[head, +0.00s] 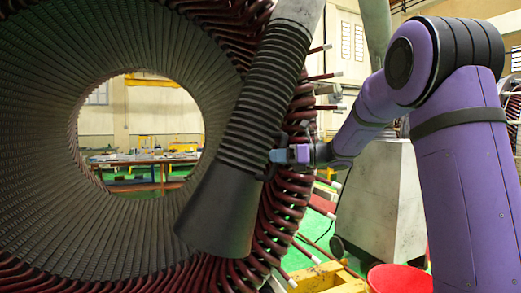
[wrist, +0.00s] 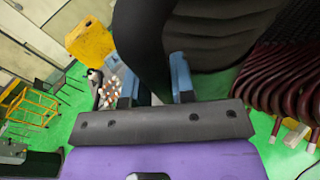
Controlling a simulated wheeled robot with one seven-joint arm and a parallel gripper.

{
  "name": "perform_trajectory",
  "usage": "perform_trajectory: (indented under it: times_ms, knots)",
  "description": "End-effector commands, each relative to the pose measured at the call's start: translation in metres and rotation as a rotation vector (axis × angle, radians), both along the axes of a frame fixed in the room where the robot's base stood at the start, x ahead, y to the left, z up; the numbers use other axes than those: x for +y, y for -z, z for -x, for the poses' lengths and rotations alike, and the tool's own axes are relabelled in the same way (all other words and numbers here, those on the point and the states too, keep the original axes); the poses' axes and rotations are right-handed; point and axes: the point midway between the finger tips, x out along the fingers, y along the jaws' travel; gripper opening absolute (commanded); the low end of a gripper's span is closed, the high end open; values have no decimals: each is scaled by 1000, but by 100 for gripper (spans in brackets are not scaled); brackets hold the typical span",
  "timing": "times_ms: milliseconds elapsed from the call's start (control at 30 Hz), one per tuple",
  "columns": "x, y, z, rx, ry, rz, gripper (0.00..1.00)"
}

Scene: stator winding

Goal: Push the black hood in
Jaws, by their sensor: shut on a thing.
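The black hood (head: 222,208) is a dark flared cone at the lower end of a ribbed black hose (head: 262,95). It hangs tilted in front of the stator (head: 40,130), and its mouth points down and to the left in the head view. My gripper (head: 272,157) reaches in from the right and is shut on the hood's right side, near where the cone meets the ribs. In the wrist view the black hood (wrist: 148,40) rises between the two blue-grey fingers of my gripper (wrist: 156,72). The exact gripped part is partly hidden.
Dark red coil ends (head: 285,205) ring the stator close behind my gripper; they also show at right in the wrist view (wrist: 285,95). A grey metal stand (head: 385,195), a red round object (head: 398,279) and a yellow block (head: 325,278) are at right. Green floor shows between.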

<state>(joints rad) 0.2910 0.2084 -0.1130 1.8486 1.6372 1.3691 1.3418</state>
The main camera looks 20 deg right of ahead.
Motion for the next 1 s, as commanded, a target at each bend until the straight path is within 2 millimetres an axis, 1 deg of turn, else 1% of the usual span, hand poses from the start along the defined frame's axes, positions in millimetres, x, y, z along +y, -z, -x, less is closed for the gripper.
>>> perform_trajectory:
  times_ms: [33, 100, 200, 533, 567, 600, 633, 667, 900, 1000]
  knots:
    - [-13, -3, -4, -16, 11, 3, 0]
    - [-21, 1, -6, -20, 9, 11, 0]
    - [-28, 5, -8, -23, 7, 17, 0]
    - [-28, 7, -8, -23, 3, 20, 0]
    - [-28, 7, -8, -22, 3, 21, 30]
    - [-28, 7, -8, -21, 3, 20, 39]
    - [-28, 7, -8, -21, 2, 21, 46]
    - [-28, 8, -8, -20, 2, 20, 48]
    - [-27, 10, -8, -16, 0, 21, 48]
    - [-30, 10, -6, -16, 0, 22, 48]
